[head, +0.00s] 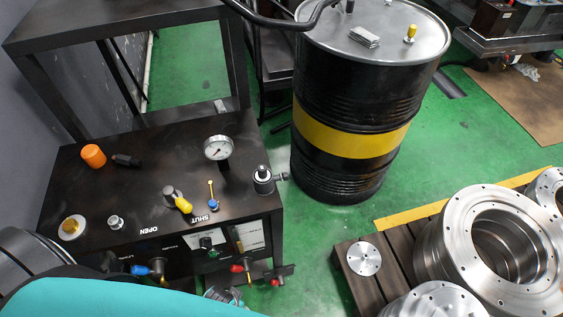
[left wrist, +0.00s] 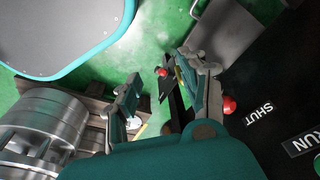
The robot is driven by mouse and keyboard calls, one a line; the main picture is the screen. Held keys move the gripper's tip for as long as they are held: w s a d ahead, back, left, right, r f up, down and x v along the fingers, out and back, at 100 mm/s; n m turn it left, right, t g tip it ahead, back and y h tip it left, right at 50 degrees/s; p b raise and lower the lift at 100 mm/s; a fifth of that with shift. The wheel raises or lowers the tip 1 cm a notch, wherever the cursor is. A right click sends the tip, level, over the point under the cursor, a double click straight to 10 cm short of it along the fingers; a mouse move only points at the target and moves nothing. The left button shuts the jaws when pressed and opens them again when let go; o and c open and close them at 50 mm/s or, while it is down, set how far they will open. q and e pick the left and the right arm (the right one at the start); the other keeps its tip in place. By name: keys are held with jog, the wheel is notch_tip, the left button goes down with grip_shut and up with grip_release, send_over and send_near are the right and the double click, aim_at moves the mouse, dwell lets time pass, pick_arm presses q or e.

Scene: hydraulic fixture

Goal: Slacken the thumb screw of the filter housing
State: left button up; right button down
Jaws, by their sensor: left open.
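A small grey cylindrical housing (head: 263,182) with a short fitting on its right side stands at the right edge of the black bench (head: 130,190). It looks most like the filter housing; I cannot clearly make out its thumb screw. My left gripper (left wrist: 160,88) shows in the left wrist view, open with nothing between its fingers. Red knobs (left wrist: 229,105) of the bench front lie beyond and beside its right finger. In the head view only a partial grey shape near the bottom may belong to it. My right gripper is in neither view.
A gauge (head: 217,149), yellow-handled valve (head: 178,200), orange cap (head: 93,155) and small fittings stand on the bench top. Levers and a red knob (head: 236,268) stick out of its front. A black drum (head: 345,110) stands behind right; metal flanges (head: 500,245) lie on a pallet.

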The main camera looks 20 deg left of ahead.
pick_arm(q)
jog(key=w+d+r+t+p, duration=0.1)
jog(key=w+r, duration=0.3)
jog(key=r, duration=0.5)
jog(key=w+d+r+h, duration=0.1)
jog(key=w+d+r, duration=0.15)
jog(key=r, duration=0.65)
jog(key=w+d+r+t+p, duration=0.1)
jog(key=w+r, duration=0.4)
jog(key=r, duration=0.3)
jog(key=w+d+r+m+g+h, duration=0.1)
jog(key=w+d+r+m, duration=0.25)
jog(key=r, duration=0.25)
jog(key=w+d+r+m+h, duration=0.1)
jog(key=w+d+r+m, duration=0.25)
jog(key=d+r, duration=0.2)
jog(key=m+g+y, duration=0.2)
jog(key=g+y, duration=0.1)
send_near(285, 174)
notch_tip(285, 174, down, 9)
jog(key=shift+d+f+p, duration=0.1)
jog(key=shift+f+p, duration=0.1)
jog(key=shift+p, duration=0.15)
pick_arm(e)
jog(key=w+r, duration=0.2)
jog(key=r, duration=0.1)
pick_arm(q)
grip_shut()
